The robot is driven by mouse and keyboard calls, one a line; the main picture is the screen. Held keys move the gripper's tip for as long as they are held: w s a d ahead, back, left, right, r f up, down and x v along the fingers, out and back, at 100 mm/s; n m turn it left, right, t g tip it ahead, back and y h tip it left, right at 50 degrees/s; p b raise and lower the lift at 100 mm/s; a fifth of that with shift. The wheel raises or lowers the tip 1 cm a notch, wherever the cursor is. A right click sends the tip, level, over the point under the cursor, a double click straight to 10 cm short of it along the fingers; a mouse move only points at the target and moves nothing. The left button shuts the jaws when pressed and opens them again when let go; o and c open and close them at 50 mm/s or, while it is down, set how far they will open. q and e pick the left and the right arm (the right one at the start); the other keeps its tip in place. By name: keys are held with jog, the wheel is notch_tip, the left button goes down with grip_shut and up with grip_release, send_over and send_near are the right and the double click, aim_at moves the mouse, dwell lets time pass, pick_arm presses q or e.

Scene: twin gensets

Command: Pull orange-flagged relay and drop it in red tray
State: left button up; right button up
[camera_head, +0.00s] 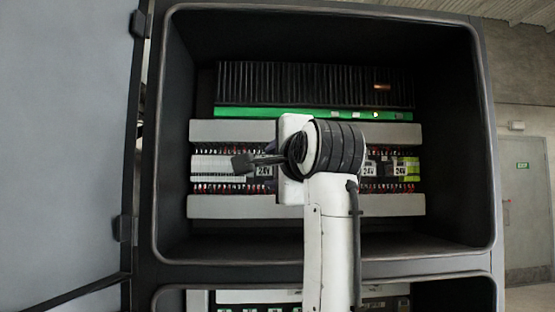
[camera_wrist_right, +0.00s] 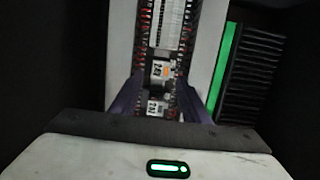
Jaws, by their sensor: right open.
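Relays marked 24V sit in a row on the rail inside the open cabinet. One relay (camera_head: 263,171) shows just below my right gripper's fingers in the head view; others, such as this relay (camera_head: 401,170), are to the right of my arm. In the right wrist view a 24V relay (camera_wrist_right: 160,71) with a small orange mark lies between my fingers' lines, and a second relay (camera_wrist_right: 155,107) is nearer the palm. My right gripper (camera_head: 243,163) is open and points left; it also shows in the wrist view (camera_wrist_right: 159,84). Contact cannot be told. No red tray is visible. My left gripper is out of view.
Grey wire ducts (camera_head: 235,207) run above and below the relay row, with red-tipped wiring between. A ribbed black unit with a green strip (camera_head: 240,113) is above. The cabinet's rim surrounds the bay; its open door (camera_head: 65,140) stands at left. A lower bay is partly visible.

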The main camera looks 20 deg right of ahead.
aim_at(267, 167)
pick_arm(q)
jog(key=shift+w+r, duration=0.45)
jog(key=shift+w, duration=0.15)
pick_arm(e)
jog(key=shift+w+d, duration=0.2)
jog(key=shift+w, duration=2.35)
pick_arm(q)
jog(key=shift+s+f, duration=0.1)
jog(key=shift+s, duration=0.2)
pick_arm(e)
jog(key=shift+r, duration=0.1)
jog(key=c, duration=1.1)
jog(key=shift+o, duration=0.2)
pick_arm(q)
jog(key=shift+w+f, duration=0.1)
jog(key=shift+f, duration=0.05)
pick_arm(e)
jog(key=shift+s, duration=0.1)
jog(key=shift+s, duration=0.15)
jog(key=shift+s+a, duration=0.15)
pick_arm(q)
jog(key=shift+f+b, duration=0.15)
jog(key=shift+b, duration=0.15)
pick_arm(e)
jog(key=shift+s, duration=0.1)
